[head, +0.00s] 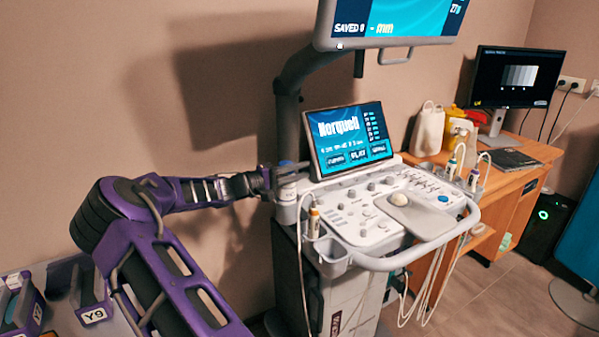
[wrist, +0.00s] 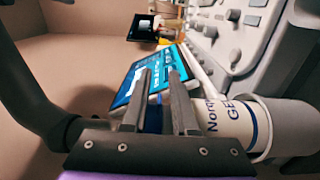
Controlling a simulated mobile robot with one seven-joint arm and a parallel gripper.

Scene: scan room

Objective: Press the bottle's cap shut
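The bottle (wrist: 228,122) is white with dark blue lettering that includes "GEL". It stands in a round holder (wrist: 290,122) at the side of the ultrasound console. In the head view the bottle (head: 287,190) is upright at the console's left edge, with a blue-grey top (head: 287,164). My gripper (head: 298,172) is level with the top of the bottle. In the wrist view my gripper (wrist: 160,74) has its two fingers apart, with dark blue, probably the cap (wrist: 153,118), showing between them. The right finger hides the bottle's shoulder. I cannot tell whether the cap is shut or whether a finger touches it.
The console's tilted touchscreen (head: 350,140) is close beyond my fingers. The control panel (head: 385,212) is to the right, and a probe (head: 314,222) hangs in front. A large monitor (head: 390,22) is above. A wooden desk (head: 520,185) stands farther right.

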